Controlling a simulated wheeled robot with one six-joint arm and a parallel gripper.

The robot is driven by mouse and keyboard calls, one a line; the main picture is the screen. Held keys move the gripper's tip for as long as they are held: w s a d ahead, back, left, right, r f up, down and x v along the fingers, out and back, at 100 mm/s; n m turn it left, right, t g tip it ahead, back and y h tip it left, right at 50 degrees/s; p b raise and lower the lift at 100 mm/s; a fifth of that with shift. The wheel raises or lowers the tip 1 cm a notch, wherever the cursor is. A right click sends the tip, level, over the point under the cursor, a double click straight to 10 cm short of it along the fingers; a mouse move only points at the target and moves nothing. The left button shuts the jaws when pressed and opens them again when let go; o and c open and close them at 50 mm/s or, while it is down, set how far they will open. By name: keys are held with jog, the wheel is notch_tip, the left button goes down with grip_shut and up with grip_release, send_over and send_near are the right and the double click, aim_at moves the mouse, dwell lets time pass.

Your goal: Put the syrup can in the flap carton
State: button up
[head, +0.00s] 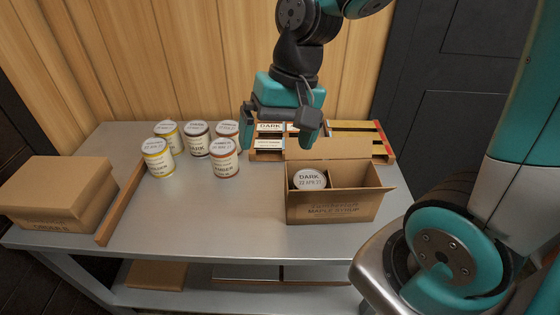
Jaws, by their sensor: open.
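The flap carton (348,205) stands open at the right of the metal table, its back flap raised. A syrup can with a white lid marked "DARK" (309,179) sits upright in its left compartment. The right compartment looks empty, though its floor is hidden. Several other syrup cans (224,164) stand upright in a group left of the middle of the table. My gripper (279,140) is open and empty, pointing down above the back of the table, to the upper left of the carton. It is apart from the cans and the carton.
A closed cardboard box (60,193) stands at the left end, beside a wooden strip (121,203). A wooden rack with label cards (268,143) lies at the back, partly behind my gripper. The table's front middle (215,215) is clear. A wooden wall stands behind.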

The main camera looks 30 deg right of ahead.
jog(key=s+a+r+n+y, duration=0.1)
jog(key=s+a+r+n, duration=0.2)
jog(key=s+a+n, duration=0.4)
jog(key=s+n, duration=0.3)
jog(key=shift+r, duration=0.25)
